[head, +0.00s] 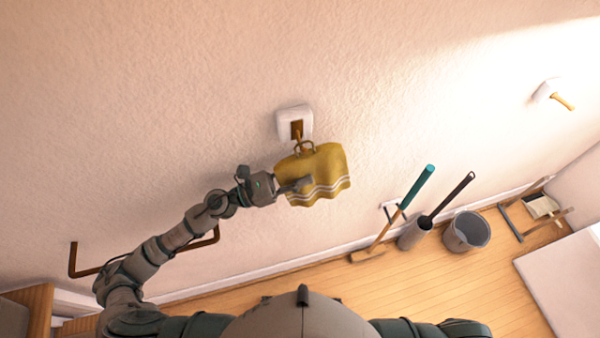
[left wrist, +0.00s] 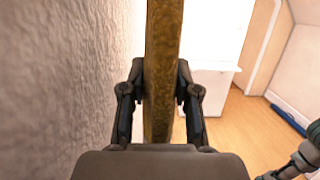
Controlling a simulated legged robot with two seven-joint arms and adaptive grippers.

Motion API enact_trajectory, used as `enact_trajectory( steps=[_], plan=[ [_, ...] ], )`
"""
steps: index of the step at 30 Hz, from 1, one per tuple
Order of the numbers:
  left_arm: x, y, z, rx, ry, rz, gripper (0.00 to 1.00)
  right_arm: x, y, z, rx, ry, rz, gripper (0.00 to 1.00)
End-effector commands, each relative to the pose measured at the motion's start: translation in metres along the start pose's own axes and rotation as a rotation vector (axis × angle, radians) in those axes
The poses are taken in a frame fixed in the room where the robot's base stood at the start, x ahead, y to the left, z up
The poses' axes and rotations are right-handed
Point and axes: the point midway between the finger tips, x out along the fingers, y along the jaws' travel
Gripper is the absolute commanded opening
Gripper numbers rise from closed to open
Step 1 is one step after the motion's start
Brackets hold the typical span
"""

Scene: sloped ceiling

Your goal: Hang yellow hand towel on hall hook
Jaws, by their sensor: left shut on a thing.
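The yellow hand towel (head: 325,165), with white stripes near its lower edge, is held up close to the wall. It has a loop at its top. The hall hook, a brass peg on a white plate (head: 294,114), is on the wall just above the towel. The loop overlaps the peg's lower end in the head view; I cannot tell whether it is around the peg. My left gripper (head: 302,184) is shut on the towel. In the left wrist view, the towel (left wrist: 163,60) stands edge-on between the fingers. My right gripper is not in view.
A second wall hook (head: 563,101) is at the upper right. A brown wall rail (head: 85,273) is at the left, behind my left arm. A teal-handled broom (head: 405,208), a grey holder (head: 414,234) and a bucket (head: 466,232) stand along the wall below. The wall around the towel is clear.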

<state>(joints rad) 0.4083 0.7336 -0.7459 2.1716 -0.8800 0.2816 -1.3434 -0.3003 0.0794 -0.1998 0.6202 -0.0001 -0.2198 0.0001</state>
Motion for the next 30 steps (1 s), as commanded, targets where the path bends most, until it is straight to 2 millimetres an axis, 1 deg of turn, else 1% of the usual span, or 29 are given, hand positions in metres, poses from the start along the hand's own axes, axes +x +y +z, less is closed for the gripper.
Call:
enact_trajectory(
  steps=[8, 9, 12, 20, 23, 26, 30],
  plan=[
    [0.0, 0.0, 0.001, 0.001, -0.001, 0.0, 0.0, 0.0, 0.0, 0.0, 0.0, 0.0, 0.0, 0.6],
    [0.0, 0.0, 0.001, 0.001, -0.001, 0.0, 0.38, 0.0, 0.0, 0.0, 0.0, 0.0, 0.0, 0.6],
    [0.0, 0.0, 0.0, 0.0, -0.001, 0.0, 0.6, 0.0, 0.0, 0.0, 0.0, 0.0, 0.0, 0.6],
    [0.0, 0.0, -0.001, -0.001, 0.001, 0.0, 0.6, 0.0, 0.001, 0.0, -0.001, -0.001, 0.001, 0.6],
    [-0.003, 0.0, -0.001, -0.002, 0.001, 0.001, 0.6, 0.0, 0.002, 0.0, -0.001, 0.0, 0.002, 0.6],
    [-0.013, 0.0, -0.002, -0.004, 0.001, 0.003, 0.6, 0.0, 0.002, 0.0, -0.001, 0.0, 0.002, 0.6],
    [-0.034, 0.0, -0.002, -0.003, 0.002, 0.003, 0.6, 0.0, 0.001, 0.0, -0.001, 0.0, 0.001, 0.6]
  ],
)
